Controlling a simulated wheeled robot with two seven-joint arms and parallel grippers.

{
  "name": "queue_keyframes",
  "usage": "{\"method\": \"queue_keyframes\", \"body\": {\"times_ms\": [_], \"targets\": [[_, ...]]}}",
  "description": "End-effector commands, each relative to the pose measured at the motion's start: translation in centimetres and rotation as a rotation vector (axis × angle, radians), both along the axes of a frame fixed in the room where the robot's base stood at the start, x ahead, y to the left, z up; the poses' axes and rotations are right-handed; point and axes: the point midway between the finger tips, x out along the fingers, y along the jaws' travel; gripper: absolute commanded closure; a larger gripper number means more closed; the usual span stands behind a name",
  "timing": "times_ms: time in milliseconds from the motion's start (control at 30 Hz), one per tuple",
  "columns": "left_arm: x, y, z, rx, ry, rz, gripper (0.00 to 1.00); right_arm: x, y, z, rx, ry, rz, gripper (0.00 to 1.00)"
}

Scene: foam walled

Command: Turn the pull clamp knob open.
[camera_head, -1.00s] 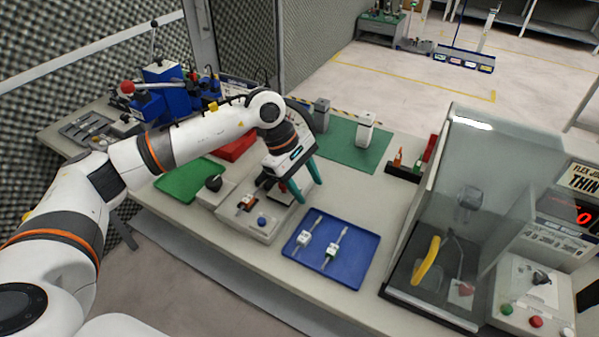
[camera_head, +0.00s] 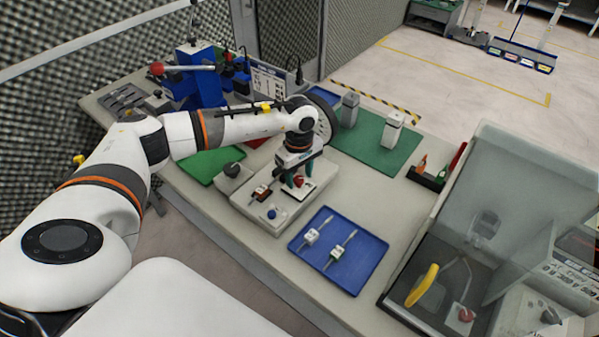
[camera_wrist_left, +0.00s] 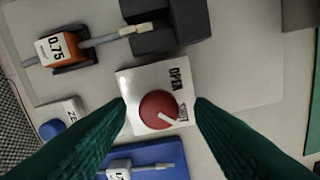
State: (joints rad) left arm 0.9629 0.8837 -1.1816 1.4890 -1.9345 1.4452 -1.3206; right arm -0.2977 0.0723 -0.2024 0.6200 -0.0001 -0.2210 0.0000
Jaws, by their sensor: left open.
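The pull clamp knob (camera_wrist_left: 158,108) is red and round with a white pointer line, on a pale square plate (camera_wrist_left: 140,82) marked OPEN. The pointer aims to the lower right, toward a small label, not at the word OPEN. In the head view the red knob (camera_head: 299,182) shows on the grey tester (camera_head: 283,203), partly between my fingers. My left gripper (camera_wrist_left: 160,102) is open, its teal fingertips on either side of the knob with visible gaps. In the head view the left gripper (camera_head: 296,176) points down over the knob. My right gripper is out of view.
Beside the knob are a dark clamp block (camera_wrist_left: 165,28) and an orange 0.75 specimen (camera_wrist_left: 56,48). A blue button (camera_head: 271,214) is on the tester. A blue tray (camera_head: 367,263) with two specimens lies to the right. A clear-shielded station (camera_head: 485,225) stands farther right.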

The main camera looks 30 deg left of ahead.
Motion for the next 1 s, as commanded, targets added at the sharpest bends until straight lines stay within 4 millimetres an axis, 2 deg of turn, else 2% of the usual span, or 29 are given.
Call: {"method": "queue_keyframes", "body": {"times_ms": [100, 433, 700, 1000], "targets": [[0.0, 0.0, -0.8, 0.000, 0.000, -0.001, 0.52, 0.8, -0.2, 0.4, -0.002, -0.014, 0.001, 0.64], [0.0, 0.0, -1.2, 0.000, -0.001, 0.000, 0.52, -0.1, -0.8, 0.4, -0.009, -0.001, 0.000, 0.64], [0.0, 0.0, -1.2, 0.000, -0.001, 0.000, 0.96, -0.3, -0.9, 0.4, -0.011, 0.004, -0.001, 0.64], [0.0, 0.0, -1.3, 0.000, -0.001, 0.036, 0.96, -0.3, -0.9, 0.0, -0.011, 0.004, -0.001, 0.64]]}}
